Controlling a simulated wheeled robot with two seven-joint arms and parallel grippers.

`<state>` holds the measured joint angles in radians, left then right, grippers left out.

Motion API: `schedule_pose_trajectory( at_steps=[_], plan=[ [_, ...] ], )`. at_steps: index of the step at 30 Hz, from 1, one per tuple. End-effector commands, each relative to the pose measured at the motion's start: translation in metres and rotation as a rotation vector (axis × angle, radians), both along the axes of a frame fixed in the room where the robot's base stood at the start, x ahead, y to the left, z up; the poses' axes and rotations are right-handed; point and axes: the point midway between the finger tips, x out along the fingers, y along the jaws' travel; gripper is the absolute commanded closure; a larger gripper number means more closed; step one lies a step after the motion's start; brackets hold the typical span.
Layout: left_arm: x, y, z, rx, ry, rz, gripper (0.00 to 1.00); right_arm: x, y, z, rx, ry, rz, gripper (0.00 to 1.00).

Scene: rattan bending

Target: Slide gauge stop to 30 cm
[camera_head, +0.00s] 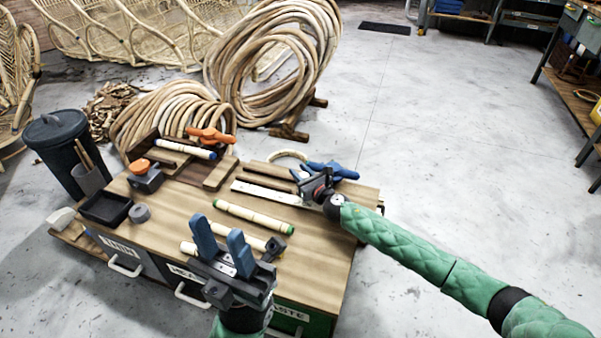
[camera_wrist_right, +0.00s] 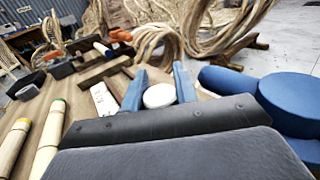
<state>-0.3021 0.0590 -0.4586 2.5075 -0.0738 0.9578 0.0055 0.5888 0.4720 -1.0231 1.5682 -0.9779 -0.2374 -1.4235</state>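A white flat ruler gauge (camera_head: 266,192) lies on the wooden bench top; its end also shows in the right wrist view (camera_wrist_right: 103,98). My right gripper (camera_head: 316,184) is low over the gauge's right end. In the right wrist view its two blue fingers (camera_wrist_right: 159,88) stand apart, with a white round piece (camera_wrist_right: 160,97) between them, possibly the gauge stop. I cannot tell whether the fingers touch it. The scale marks are too small to read. My left gripper (camera_head: 222,250) is open and empty above the bench's front edge.
Rattan poles (camera_head: 254,217) lie in front of the gauge. A blue clamp (camera_head: 332,171) sits close beside the right gripper, its handle large in the wrist view (camera_wrist_right: 262,97). An orange clamp (camera_head: 210,135), black tray (camera_head: 105,208) and orange-topped device (camera_head: 145,174) stand farther left.

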Motion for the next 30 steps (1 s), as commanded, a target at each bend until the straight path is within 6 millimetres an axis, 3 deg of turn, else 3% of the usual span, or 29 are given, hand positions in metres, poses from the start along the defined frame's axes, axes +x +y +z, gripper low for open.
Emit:
schedule_pose_trajectory(
  at_steps=[1, 3, 4, 10, 14, 20, 30],
  plan=[
    [0.000, 0.000, 0.000, 0.000, 0.000, 0.000, 0.64, 0.000, 0.000, 0.000, 0.000, 0.000, 0.000, 0.84],
    [0.000, 0.000, 0.000, 0.000, 0.001, 0.001, 0.64, 0.000, 0.000, 0.000, 0.000, 0.000, 0.000, 0.98],
    [0.000, 0.000, 0.000, 0.000, 0.001, 0.001, 0.64, 0.000, 0.000, 0.000, 0.000, 0.000, 0.000, 1.00],
    [0.001, 0.000, 0.000, 0.002, 0.002, 0.002, 0.64, 0.001, 0.003, 0.001, 0.001, 0.001, 0.000, 1.00],
    [0.001, 0.000, 0.002, 0.004, 0.003, 0.006, 0.64, 0.005, 0.016, 0.002, 0.002, 0.000, 0.001, 1.00],
    [0.001, 0.002, 0.006, 0.012, 0.004, 0.023, 0.64, 0.017, 0.054, 0.003, 0.005, 0.000, 0.002, 1.00],
    [0.000, 0.004, 0.001, 0.018, 0.017, 0.032, 0.64, 0.043, 0.135, 0.002, 0.004, -0.001, 0.001, 1.00]
  ],
)
